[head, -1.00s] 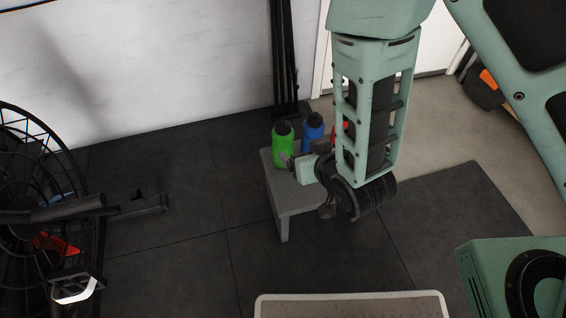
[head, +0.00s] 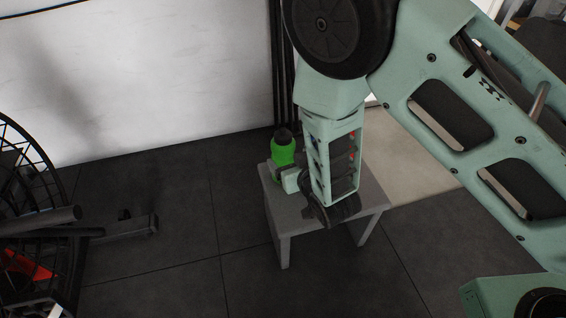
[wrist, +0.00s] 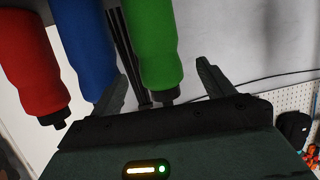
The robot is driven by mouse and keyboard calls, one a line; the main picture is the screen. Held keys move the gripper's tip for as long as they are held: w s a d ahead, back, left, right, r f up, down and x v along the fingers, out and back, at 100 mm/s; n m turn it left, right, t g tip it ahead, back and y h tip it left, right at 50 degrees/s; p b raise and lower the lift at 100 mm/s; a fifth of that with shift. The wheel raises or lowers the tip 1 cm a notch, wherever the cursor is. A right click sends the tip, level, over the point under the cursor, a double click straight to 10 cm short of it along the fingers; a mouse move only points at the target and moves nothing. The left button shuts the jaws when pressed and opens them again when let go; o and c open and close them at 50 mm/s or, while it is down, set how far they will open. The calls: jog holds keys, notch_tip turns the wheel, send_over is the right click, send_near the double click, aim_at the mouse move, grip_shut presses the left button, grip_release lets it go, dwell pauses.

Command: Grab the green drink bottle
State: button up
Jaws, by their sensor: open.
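The green drink bottle (head: 283,153) with a dark cap stands upright on a small grey stool (head: 372,196) in the head view. In the wrist view the picture is upside down, and the green bottle (wrist: 152,45) shows between my two fingers, with no clear contact. My gripper (wrist: 163,72) is open, fingers spread either side of the bottle in the picture. In the head view my gripper (head: 284,178) is at the bottle's lower right side, partly hidden by my wrist. How deep the bottle sits between the fingers I cannot tell.
A blue bottle (wrist: 88,45) stands close beside the green one, with a red bottle (wrist: 32,60) beyond it. My arm mostly hides both in the head view. A black wire-frame object (head: 30,190) stands on the floor at left. A white wall (head: 140,80) is behind.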

jog(key=shift+b+x, duration=1.4)
jog(key=shift+x, duration=1.7)
jog(key=shift+d, duration=0.15)
jog(key=shift+c, duration=0.2)
jog(key=c, duration=1.2)
